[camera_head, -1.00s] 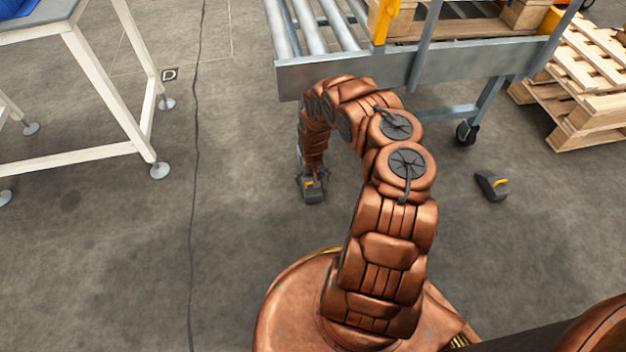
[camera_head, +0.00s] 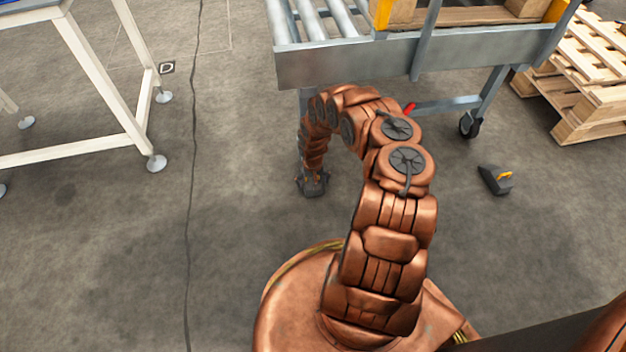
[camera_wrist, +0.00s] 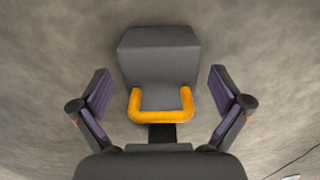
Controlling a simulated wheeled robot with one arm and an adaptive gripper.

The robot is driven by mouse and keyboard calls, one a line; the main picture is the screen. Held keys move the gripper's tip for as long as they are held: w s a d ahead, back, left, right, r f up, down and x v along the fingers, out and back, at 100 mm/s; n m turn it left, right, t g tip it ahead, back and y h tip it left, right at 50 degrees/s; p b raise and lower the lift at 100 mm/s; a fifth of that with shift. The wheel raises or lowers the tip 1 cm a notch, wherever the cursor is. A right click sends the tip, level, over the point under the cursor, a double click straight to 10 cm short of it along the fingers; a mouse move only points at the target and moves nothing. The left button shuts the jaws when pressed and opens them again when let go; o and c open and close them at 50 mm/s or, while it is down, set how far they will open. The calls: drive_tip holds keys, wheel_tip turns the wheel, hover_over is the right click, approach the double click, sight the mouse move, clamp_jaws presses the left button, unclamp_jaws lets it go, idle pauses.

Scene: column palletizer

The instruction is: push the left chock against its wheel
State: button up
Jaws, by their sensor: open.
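The left chock (camera_wrist: 158,62) is a dark grey wedge block with an orange loop handle, in the middle of the wrist view. My gripper (camera_wrist: 160,95) is open, with one finger on each side of the handle end. Gaps show between both fingers and the chock. In the head view, my gripper (camera_head: 312,184) is low at the floor, near the left end of the roller conveyor (camera_head: 420,60). The chock cannot be told from the gripper there. The left wheel is hidden behind my arm, so its gap to the chock cannot be told.
A second chock (camera_head: 496,180) lies on the floor at right, apart from the right caster wheel (camera_head: 470,126). A wooden pallet stack (camera_head: 590,100) stands at far right. A white-legged table (camera_head: 100,75) is at left. The floor between table and conveyor is clear.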

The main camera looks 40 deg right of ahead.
drive_tip(key=shift+f, duration=0.5)
drive_tip(key=c, duration=1.5)
drive_tip(key=shift+w, duration=0.15)
